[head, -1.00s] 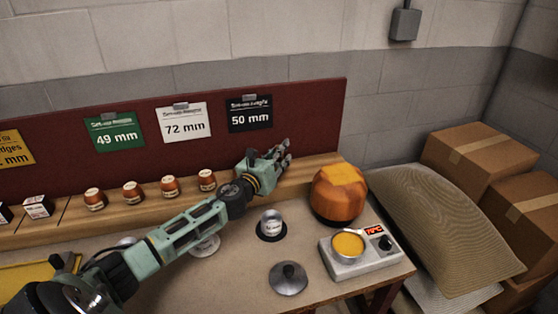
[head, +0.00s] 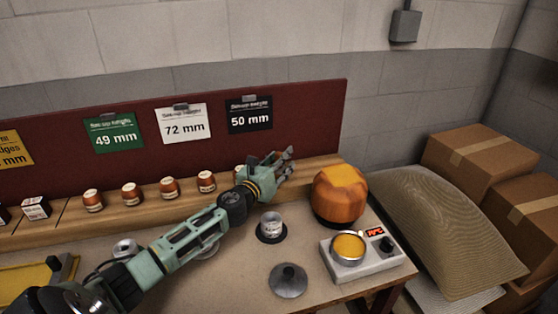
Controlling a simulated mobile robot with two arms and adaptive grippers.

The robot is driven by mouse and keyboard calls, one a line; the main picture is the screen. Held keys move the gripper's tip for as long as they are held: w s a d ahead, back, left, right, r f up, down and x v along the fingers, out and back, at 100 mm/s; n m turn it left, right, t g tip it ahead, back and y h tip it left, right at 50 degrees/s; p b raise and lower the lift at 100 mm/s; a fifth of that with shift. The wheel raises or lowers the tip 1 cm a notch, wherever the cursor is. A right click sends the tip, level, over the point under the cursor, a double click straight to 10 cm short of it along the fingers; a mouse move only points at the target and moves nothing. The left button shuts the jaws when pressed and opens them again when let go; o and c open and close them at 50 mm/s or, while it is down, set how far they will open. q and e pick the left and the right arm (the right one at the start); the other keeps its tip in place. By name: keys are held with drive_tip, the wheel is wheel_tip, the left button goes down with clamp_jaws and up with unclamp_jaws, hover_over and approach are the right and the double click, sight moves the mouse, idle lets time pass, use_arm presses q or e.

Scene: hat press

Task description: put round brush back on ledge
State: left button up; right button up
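My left gripper (head: 282,164) reaches over the right end of the wooden ledge (head: 312,170), with its fingers pointing right. The fingers are small and overlap in the view, so whether they are apart or hold something cannot be told. No round brush can be made out; the gripper and forearm hide part of the ledge. My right gripper is not in view.
Several brown jars (head: 169,188) line the ledge left of the gripper. On the table stand an orange-brown domed block (head: 339,195), a hot plate (head: 372,262) with a yellow-filled pan, a metal cup (head: 271,225) and a grey lid (head: 288,280). Sacks and boxes lie right.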

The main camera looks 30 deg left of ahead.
use_arm(q)
drive_tip(key=shift+r, duration=0.1)
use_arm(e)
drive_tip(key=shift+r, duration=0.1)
use_arm(q)
drive_tip(key=shift+r+p, duration=0.2)
drive_tip(key=shift+p, duration=0.1)
drive_tip(key=s+d+b, duration=0.1)
drive_tip(key=s, duration=1.1)
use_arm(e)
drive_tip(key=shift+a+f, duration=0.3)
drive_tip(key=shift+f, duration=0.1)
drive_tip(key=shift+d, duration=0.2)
